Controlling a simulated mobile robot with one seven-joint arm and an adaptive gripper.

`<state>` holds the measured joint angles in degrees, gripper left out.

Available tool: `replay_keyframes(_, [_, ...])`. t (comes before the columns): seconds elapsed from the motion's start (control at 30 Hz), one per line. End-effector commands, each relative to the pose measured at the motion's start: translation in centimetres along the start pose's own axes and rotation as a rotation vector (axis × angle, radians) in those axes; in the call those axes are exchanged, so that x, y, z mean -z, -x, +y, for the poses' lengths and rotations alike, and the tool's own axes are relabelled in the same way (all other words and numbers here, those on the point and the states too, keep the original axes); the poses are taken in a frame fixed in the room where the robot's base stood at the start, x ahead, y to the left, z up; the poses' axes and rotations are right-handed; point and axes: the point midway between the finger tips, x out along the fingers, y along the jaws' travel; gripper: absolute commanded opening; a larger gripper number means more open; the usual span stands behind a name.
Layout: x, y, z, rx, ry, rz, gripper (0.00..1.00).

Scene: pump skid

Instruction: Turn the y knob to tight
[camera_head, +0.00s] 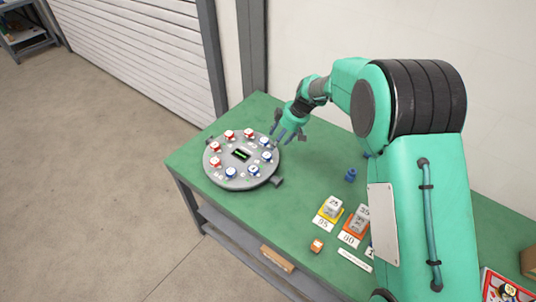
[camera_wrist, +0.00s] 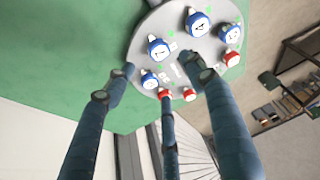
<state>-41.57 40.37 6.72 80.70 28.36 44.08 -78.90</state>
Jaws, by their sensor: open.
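A round grey plate (camera_head: 233,184) lies on the green table, with a ring of red and blue knobs around a dark display. Red knobs, such as one red knob (camera_head: 215,162), are on its left and far side; blue knobs, such as one blue knob (camera_head: 231,172), are on its near and right side. Their letters are too small to read surely; I cannot tell which is y. In the wrist view, blue knobs (camera_wrist: 158,48) and red knobs (camera_wrist: 232,59) show beyond my fingers. My gripper (camera_head: 282,135) is open and empty, at the plate's far right edge; a finger partly hides a red knob.
The green table (camera_head: 300,190) is clear between the plate and a small blue object (camera_head: 350,175). Grey weights on yellow and orange cards (camera_head: 330,208) and an orange block (camera_head: 316,245) lie nearer. A wall stands behind the table.

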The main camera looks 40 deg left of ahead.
Motion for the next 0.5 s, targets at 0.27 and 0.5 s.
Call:
replay_keyframes(0.27, [-0.1, -4.1, -0.1, 0.002, 0.000, -0.001, 0.55])
replay_keyframes(0.5, [-0.1, -7.9, -0.1, 0.002, 0.000, -0.001, 0.55])
